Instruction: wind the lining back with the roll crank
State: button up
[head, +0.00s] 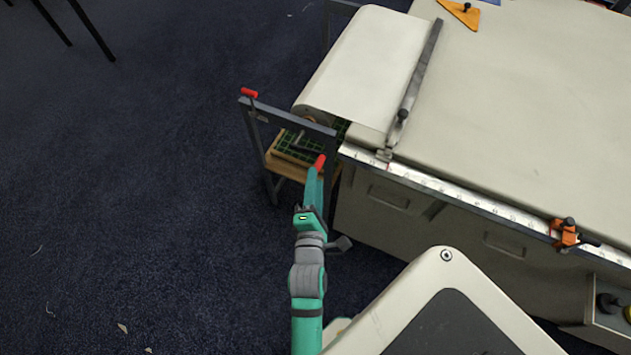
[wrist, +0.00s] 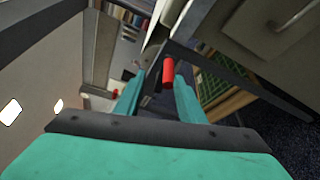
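The red handle (head: 320,161) of a crank stands at the near end of the roll frame. In the wrist view the red handle (wrist: 168,72) is between my finger tips, nearer the right finger; I cannot tell whether they touch. My gripper (head: 314,178) is teal, and in the wrist view (wrist: 158,88) its fingers are spread apart, not closed on the handle. The pale lining (head: 365,65) curves over the roll at the table's left end. Much of the crank arm is hidden by my gripper.
A second red handle (head: 249,92) sits at the far left corner of the grey frame (head: 290,117). A wooden shelf with a green grid mat (head: 297,146) is below. A long bar (head: 416,82) crosses the cloth table (head: 530,90). An orange clamp (head: 566,233) grips the ruler edge.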

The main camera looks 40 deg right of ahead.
jog(key=v, duration=1.2)
jog(key=shift+r, duration=0.15)
dwell(1.0)
jog(key=shift+s+a, duration=0.1)
jog(key=shift+s, duration=0.05)
